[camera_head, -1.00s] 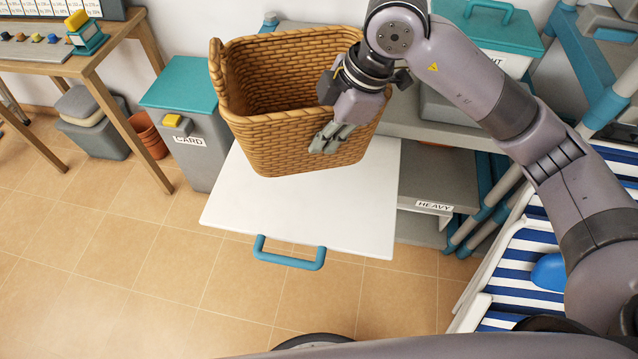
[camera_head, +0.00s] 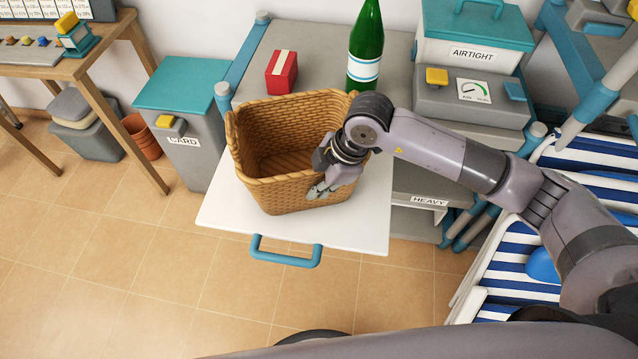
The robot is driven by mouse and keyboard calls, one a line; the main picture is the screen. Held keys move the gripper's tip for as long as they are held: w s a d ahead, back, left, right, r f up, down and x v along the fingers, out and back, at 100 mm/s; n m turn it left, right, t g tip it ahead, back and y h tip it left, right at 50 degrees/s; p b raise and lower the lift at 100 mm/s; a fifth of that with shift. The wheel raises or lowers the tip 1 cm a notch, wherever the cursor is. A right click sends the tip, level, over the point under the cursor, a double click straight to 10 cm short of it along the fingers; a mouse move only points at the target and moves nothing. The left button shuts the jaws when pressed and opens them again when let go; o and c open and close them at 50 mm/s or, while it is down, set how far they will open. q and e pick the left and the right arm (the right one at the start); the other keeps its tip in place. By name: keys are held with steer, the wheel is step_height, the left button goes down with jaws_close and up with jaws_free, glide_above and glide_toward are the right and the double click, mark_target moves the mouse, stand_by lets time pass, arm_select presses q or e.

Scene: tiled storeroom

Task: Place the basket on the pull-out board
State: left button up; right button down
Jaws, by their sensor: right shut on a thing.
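The brown wicker basket (camera_head: 262,148) is upright over the white pull-out board (camera_head: 225,213), toward its back. Its underside looks to be at the board, but I cannot tell for sure whether it touches. The board has a blue handle (camera_head: 286,259) at its front edge. My right gripper (camera_head: 322,190) is shut on the basket's right front wall, with its fingers on the outer face. The basket is empty as far as its inside shows. My left gripper is out of view.
Behind the board, a grey shelf top holds a red box (camera_head: 281,73), a green bottle (camera_head: 366,48) and a grey device with a dial (camera_head: 472,98). A teal-lidded card bin (camera_head: 180,90) stands left. A blue-striped lounger (camera_head: 500,262) is right. Board front is clear.

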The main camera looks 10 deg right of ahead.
steer(key=c, duration=1.8)
jaws_free()
steer(key=shift+r, duration=0.1)
steer(key=v, duration=1.2)
